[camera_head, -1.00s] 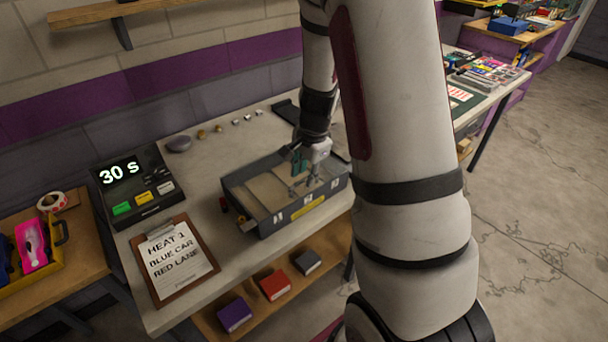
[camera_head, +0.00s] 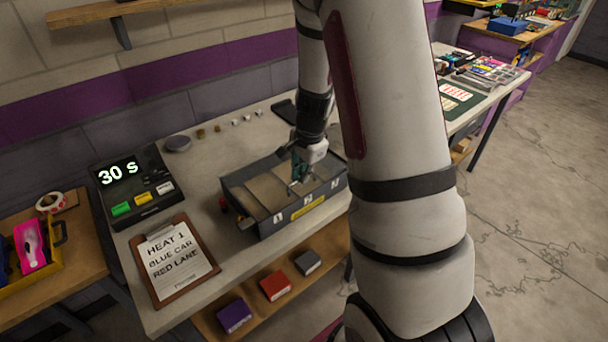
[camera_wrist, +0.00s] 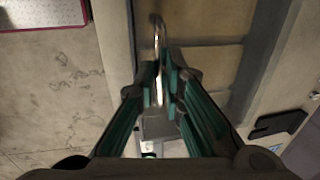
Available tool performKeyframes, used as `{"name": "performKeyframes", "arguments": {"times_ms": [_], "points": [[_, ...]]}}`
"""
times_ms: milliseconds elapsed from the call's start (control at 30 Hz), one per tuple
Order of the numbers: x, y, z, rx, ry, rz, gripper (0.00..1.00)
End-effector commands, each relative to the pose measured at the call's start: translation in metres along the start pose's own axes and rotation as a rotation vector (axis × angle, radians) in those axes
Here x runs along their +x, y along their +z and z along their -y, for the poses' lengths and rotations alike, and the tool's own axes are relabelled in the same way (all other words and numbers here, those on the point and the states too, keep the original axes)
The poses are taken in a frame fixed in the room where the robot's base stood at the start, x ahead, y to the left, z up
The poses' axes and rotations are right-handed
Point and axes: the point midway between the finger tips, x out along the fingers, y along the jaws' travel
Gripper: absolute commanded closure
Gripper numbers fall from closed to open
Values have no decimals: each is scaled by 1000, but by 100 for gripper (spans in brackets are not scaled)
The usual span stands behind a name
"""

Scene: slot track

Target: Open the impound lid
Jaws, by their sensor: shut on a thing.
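A grey open-looking box (camera_head: 262,228) with tan panels inside stands on the pale table. Its front carries numbered white tags and a yellow label. My gripper (camera_head: 297,186) reaches down at the box's right half. In the wrist view, my gripper (camera_wrist: 165,88) is shut on a shiny metal handle (camera_wrist: 157,35), a thin bar between the teal fingertips. The box's tan interior (camera_wrist: 210,65) and grey wall lie to the right of the handle there. I cannot clearly tell a lid apart from the box, and my fingers hide part of the handle.
A timer reading 30 s (camera_head: 135,185) and a clipboard (camera_head: 172,262) lie left of the box. Small pieces line the table's back. Purple, red and grey boxes sit on the shelf below.

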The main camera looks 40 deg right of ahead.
Motion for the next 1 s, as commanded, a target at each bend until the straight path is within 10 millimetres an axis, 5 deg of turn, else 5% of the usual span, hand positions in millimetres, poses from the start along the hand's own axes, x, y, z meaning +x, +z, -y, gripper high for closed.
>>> {"name": "performKeyframes", "arguments": {"times_ms": [600,1000], "points": [[34,1,152,-4,-4,1,100],[38,2,188,-1,0,3,100]]}}
